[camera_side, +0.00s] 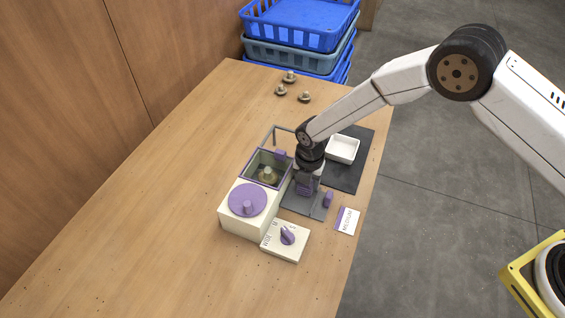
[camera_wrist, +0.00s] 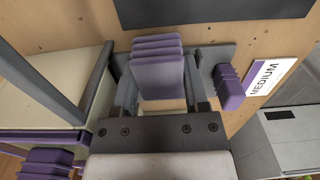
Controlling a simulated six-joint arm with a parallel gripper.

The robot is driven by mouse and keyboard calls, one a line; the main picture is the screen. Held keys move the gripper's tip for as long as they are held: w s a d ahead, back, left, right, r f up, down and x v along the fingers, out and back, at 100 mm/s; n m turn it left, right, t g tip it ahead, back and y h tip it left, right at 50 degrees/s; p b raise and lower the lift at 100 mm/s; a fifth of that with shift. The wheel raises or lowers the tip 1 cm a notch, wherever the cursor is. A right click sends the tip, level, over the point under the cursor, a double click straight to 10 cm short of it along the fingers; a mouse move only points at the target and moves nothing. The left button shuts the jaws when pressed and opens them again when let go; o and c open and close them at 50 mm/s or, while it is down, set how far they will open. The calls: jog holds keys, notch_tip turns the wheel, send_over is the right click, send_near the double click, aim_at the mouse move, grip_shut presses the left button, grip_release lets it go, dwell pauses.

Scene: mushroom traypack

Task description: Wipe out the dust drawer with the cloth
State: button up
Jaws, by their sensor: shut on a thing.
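My gripper (camera_side: 307,176) points down and is shut on a folded purple cloth (camera_side: 304,187), which shows as stacked layers between the fingers in the wrist view (camera_wrist: 157,70). The cloth is at the grey dust drawer (camera_side: 291,201), which stands out to the right of the white machine. A purple ribbed handle (camera_side: 328,199) is on the drawer's right end; it also shows in the wrist view (camera_wrist: 229,88). The grey drawer wall (camera_wrist: 217,55) shows behind the cloth. Gripper and cloth hide part of the drawer floor, so I cannot tell whether the cloth touches it.
The white machine (camera_side: 236,219) has a purple disc and a hopper with a mushroom (camera_side: 268,174). A dial panel (camera_side: 272,252) lies in front. A MEDIUM card (camera_side: 346,221) is at the right. A white tray (camera_side: 342,149) sits on a dark mat. Mushrooms (camera_side: 290,77) and blue crates (camera_side: 297,25) are behind.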

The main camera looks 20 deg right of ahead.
jog(key=shift+r, duration=3.95)
